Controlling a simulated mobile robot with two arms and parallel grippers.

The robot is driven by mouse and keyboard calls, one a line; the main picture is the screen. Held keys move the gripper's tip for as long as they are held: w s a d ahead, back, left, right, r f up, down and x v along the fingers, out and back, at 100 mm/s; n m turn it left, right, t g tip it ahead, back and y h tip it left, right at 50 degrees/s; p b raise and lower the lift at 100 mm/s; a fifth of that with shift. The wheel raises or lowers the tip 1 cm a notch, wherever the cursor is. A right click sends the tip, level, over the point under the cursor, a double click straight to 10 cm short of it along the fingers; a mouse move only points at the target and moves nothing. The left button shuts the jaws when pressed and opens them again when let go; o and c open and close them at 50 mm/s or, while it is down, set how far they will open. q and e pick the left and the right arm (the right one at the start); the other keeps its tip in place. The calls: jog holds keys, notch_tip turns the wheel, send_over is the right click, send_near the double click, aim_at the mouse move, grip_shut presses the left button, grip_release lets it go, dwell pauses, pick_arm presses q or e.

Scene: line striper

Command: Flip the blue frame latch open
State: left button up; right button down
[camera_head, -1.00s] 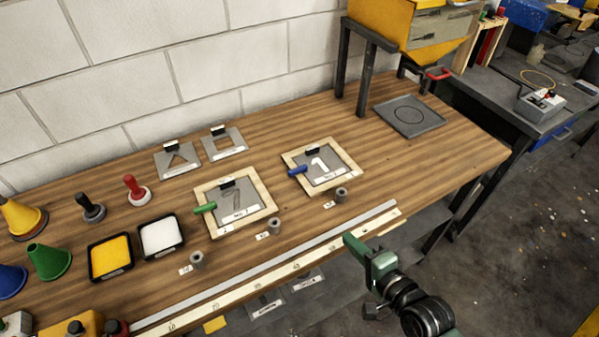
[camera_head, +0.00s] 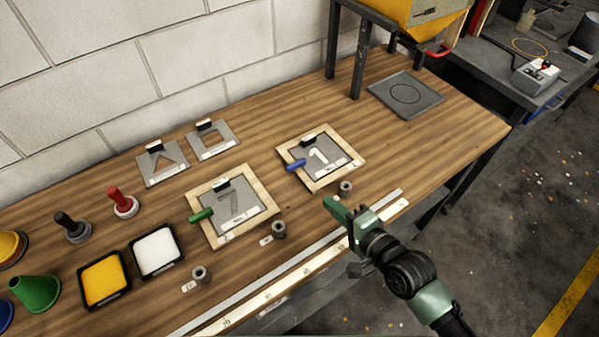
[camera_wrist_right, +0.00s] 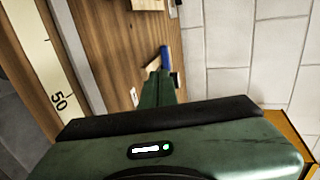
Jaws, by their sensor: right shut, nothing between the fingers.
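The blue frame latch (camera_head: 296,165) sits on the left side of the wooden frame (camera_head: 352,164) around the number 1 stencil (camera_head: 320,157). In the right wrist view the blue latch (camera_wrist_right: 165,57) shows just beyond my fingertips. My right gripper (camera_head: 331,204) is shut and empty. It is above the front of the bench, in front of and to the right of the blue latch, apart from it in the head view. The right gripper (camera_wrist_right: 159,76) also shows in the wrist view, its body hiding much of the frame. My left gripper is not in view.
A second frame with a green latch (camera_head: 201,214) and a 7 stencil lies to the left. Small grey cylinders (camera_head: 279,229) stand near the front, beside a long ruler (camera_head: 290,287). Paint trays (camera_head: 104,278) are at left. A dark plate (camera_head: 405,95) lies at the back right.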

aim_at(293, 168)
jog(key=p+x, duration=0.1)
jog(key=x, duration=0.3)
jog(key=p+x, duration=0.1)
jog(key=x, duration=0.4)
jog(key=r+p+x, duration=0.1)
jog(key=x, duration=0.4)
jog(key=shift+w+a, duration=0.1)
jog(key=shift+w, duration=0.1)
